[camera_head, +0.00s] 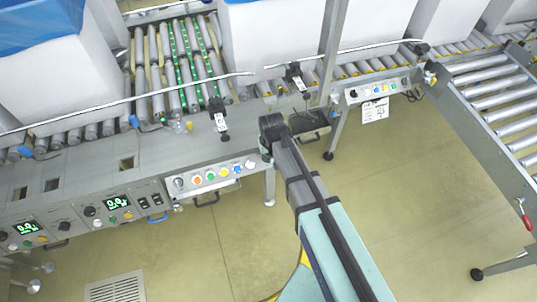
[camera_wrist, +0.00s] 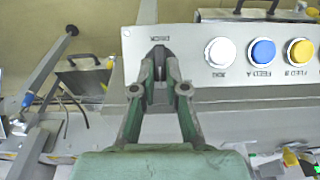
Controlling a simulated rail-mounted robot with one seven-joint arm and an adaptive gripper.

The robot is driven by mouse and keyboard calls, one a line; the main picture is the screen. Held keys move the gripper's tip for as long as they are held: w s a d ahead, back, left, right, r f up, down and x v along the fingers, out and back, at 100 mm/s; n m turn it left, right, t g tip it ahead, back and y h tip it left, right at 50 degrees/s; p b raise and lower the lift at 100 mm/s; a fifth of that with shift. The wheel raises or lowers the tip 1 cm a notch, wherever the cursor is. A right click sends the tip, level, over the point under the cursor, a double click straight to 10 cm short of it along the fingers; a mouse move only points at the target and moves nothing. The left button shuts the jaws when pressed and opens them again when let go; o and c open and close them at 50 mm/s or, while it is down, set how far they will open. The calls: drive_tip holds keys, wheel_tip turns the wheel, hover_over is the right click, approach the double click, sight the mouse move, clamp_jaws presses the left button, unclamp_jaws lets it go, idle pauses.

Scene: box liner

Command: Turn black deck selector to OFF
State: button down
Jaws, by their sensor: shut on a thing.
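The black deck selector (camera_wrist: 159,62) is a small dark knob on the light control panel (camera_wrist: 190,45) in the wrist view, under a small upside-down label. My gripper (camera_wrist: 160,70) has its two fingers closed around it, one on each side. The fingers hide much of the knob, and I cannot read which way it points. In the head view my gripper (camera_head: 268,142) is at the right end of the button panel (camera_head: 215,176), and the arm hides the selector there.
A white button (camera_wrist: 219,52), a blue button (camera_wrist: 262,51) and a yellow button (camera_wrist: 299,51) sit in a row right of my gripper in the wrist view. Roller conveyors (camera_head: 175,65) with large white boxes (camera_head: 60,85) lie behind the panel. Open floor (camera_head: 410,190) is at the right.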

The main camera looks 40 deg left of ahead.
sight(269, 162)
drive_tip(key=shift+s+f, duration=0.15)
drive_tip(key=shift+f, duration=0.25)
drive_tip(key=c, duration=1.2)
unclamp_jaws()
drive_tip(key=shift+a, duration=0.1)
drive_tip(key=shift+r, duration=0.1)
drive_tip(key=shift+w, duration=0.2)
wheel_tip(269, 162, up, 12)
drive_tip(key=s+d, duration=0.1)
drive_tip(key=shift+s+d, duration=0.15)
drive_tip(key=shift+d, duration=0.2)
drive_tip(key=shift+a, duration=0.1)
